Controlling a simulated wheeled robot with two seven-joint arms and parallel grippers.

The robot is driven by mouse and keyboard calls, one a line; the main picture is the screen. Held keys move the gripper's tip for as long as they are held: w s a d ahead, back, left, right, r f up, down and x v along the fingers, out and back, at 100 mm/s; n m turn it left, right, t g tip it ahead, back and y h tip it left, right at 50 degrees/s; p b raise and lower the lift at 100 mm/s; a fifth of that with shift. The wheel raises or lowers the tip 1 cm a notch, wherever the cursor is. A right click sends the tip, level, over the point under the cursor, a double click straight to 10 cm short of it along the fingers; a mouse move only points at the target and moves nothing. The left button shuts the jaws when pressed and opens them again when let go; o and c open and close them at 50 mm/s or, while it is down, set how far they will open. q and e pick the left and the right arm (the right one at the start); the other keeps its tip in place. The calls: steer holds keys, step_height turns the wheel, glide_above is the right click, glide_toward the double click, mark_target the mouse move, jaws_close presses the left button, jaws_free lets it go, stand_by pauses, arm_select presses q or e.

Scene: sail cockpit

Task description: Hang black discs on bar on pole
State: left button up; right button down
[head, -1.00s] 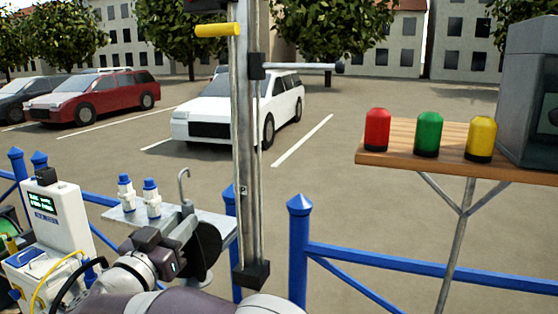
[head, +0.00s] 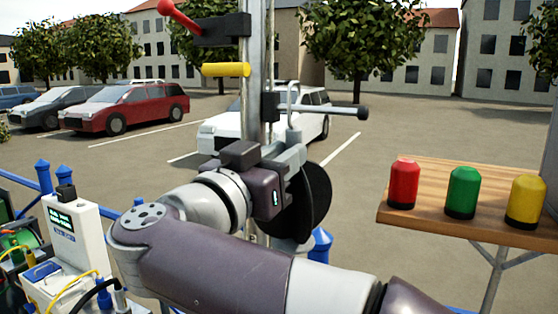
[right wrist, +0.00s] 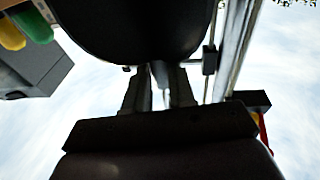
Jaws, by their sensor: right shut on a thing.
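My right gripper (head: 290,156) is shut on the hanger of a black disc (head: 313,200). The hanger's grey hook (head: 293,92) points up and overlaps the bar in the head view; I cannot tell whether it touches the bar. The disc hangs below the bar (head: 338,111), a thin grey rod with a dark end knob that sticks out to the right from the pole (head: 257,50). In the right wrist view the fingers (right wrist: 160,84) meet the dark disc (right wrist: 140,22) at its edge. My left gripper is out of view.
A yellow handle (head: 226,70) and a red-knobbed lever (head: 175,14) sit on the pole above the bar. A wooden shelf (head: 425,176) with red, green and yellow cylinders stands at the right. A white device (head: 75,225) stands at the lower left.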

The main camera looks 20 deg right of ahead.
mark_target(306, 163)
steer(key=w+d+f, duration=0.1)
steer(key=d, duration=0.1)
steer(key=w+d+b, duration=0.1)
steer(key=d, duration=0.1)
steer(key=w+d+f, duration=0.1)
steer(key=w+d, duration=0.1)
steer(key=shift+f+b, duration=0.3)
steer(key=shift+b, duration=0.05)
steer(key=shift+a+r, duration=0.1)
steer(key=shift+a, duration=0.15)
steer(key=c, duration=1.1)
jaws_free()
steer(key=shift+o, duration=1.2)
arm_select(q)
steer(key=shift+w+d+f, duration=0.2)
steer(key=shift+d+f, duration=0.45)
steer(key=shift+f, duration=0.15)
arm_select(e)
steer(key=shift+d, duration=0.15)
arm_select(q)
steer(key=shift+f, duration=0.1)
